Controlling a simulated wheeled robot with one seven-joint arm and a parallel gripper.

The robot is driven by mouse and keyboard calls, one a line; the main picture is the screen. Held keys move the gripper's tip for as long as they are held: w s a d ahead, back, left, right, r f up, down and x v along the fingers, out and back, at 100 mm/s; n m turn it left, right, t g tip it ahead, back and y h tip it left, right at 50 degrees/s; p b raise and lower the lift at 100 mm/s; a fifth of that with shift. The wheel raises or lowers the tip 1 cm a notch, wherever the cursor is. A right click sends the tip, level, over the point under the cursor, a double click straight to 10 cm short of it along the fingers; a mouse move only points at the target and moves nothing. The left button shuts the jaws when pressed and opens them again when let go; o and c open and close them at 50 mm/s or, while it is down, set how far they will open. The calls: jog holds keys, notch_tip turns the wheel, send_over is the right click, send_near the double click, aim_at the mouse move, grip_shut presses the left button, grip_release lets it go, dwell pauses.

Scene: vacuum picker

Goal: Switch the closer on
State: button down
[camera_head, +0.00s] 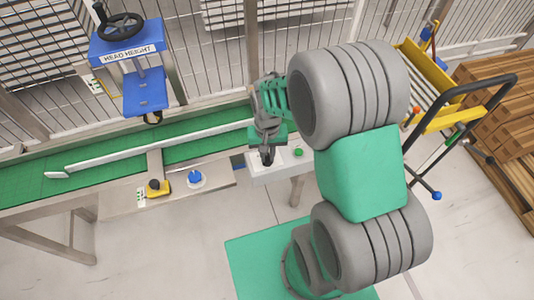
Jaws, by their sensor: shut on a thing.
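The closer is a blue machine (130,48) labelled "HEAD HEIGHT", with a black handwheel on top, standing over a green conveyor belt at the upper left. A small white control panel (263,176) sticks out at the belt's near side, in the middle of the view. It bears a green button (299,152) on its right. My gripper (268,158) points down at the panel, left of the green button. It is shut on a small dark switch part on the panel; the jaws largely hide it, so its setting cannot be told.
The green belt (25,178) carries a long pale rail. A blue knob (195,177) and a yellow-and-black knob (157,188) sit on the near frame. A yellow cart (446,118) and stacked brown boxes stand at right. Floor at lower left is clear.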

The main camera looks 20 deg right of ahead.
aim_at(267, 158)
jog(key=shift+m, duration=1)
jog(key=c, duration=1.4)
grip_release()
notch_tip(267, 158, up, 8)
jog(key=shift+f, duration=0.1)
